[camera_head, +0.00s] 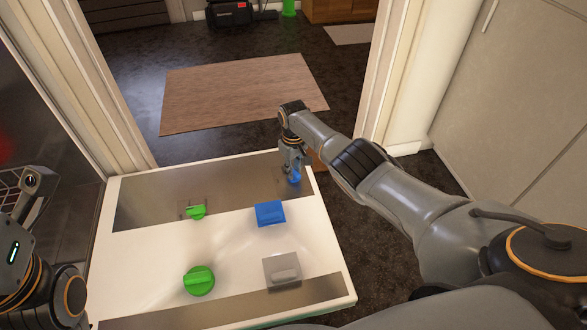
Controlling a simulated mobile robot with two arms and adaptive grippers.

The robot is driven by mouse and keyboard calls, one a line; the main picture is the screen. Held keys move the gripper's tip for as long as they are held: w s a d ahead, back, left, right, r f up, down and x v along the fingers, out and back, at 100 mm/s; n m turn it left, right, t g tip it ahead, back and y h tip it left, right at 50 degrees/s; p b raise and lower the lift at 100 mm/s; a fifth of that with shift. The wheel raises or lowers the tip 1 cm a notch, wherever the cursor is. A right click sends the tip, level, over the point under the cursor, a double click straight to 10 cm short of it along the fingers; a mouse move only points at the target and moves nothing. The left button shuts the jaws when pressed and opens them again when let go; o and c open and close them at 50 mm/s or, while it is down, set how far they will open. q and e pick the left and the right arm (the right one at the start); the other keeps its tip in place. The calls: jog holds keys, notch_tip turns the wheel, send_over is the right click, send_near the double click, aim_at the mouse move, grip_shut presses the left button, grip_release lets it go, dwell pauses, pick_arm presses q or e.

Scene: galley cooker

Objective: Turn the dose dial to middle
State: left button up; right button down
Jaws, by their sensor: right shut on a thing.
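A white panel (234,245) with steel strips carries several controls. A small blue knob (295,179) is at its far right corner, on the far steel strip. My right gripper (293,172) comes down over this knob and is shut on it; its fingers hide much of the knob. No marking shows which control is the dose dial, and the knob's setting cannot be read. My left arm shows at the left edge, but its gripper is not in view.
A small green knob (196,212), a large green knob (199,281), a blue block-shaped control (270,214) and a grey switch (283,271) are on the panel. A doorway beyond shows a brown mat (240,92). Grey cabinets (530,110) stand at the right.

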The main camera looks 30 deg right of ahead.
jog(key=c, duration=1.2)
grip_release()
jog(key=shift+r, duration=0.15)
notch_tip(320, 180, up, 12)
jog(key=shift+f, duration=0.15)
